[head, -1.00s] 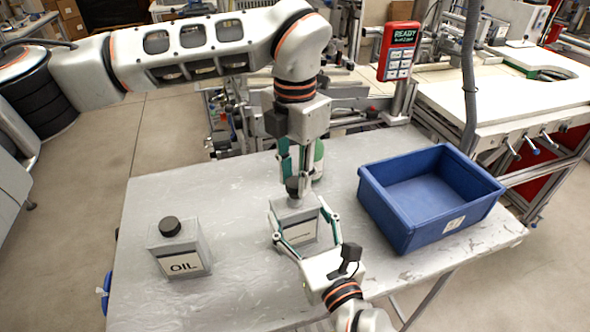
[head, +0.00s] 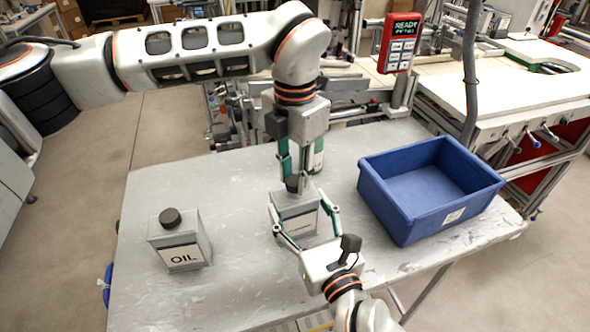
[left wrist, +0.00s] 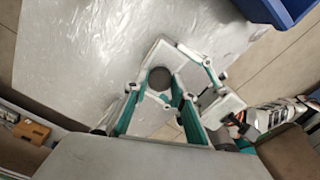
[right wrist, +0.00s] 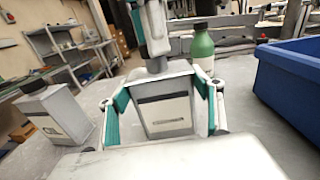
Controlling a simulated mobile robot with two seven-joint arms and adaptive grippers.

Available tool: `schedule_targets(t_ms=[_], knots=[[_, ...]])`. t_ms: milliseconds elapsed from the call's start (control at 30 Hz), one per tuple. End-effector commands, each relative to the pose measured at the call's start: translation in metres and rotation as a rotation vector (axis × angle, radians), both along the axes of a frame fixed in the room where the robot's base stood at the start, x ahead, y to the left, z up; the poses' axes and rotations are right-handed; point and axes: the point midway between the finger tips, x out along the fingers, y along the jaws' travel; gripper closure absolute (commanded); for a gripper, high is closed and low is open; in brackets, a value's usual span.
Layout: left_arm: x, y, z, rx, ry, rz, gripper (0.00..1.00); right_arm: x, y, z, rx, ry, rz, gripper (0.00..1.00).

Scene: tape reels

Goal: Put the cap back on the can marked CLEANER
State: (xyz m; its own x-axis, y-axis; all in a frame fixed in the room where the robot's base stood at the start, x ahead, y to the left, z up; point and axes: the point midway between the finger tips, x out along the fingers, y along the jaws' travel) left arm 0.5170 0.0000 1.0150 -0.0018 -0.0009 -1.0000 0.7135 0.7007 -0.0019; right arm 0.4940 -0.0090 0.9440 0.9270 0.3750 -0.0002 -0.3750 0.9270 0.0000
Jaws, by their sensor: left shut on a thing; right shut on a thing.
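A grey can (head: 298,214) stands upright near the middle of the table; its label is too small to read in the head view, and it also shows in the right wrist view (right wrist: 165,108). My right gripper (head: 304,218) is shut on the can's sides from the front. A dark cap (head: 292,184) is at the top of the can, and it also shows in the left wrist view (left wrist: 159,78). My left gripper (head: 292,172) points down from above and is shut on the cap. The cap is at the can's neck; I cannot tell whether it is seated.
A grey can marked OIL (head: 182,243) with a black cap stands at the left. A green bottle (right wrist: 202,50) stands behind the held can. A blue bin (head: 430,200) stands at the right of the table (head: 240,285). The front left of the table is clear.

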Motion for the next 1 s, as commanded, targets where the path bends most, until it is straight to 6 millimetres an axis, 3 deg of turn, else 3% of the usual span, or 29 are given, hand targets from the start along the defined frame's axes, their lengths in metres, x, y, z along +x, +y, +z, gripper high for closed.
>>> schedule_targets(t_ms=[1000], knots=[[0.000, 0.000, -0.010, 0.000, 0.000, 0.000, 0.82, 0.000, 0.000, -0.001, 0.000, 0.001, 0.000, 0.73]])
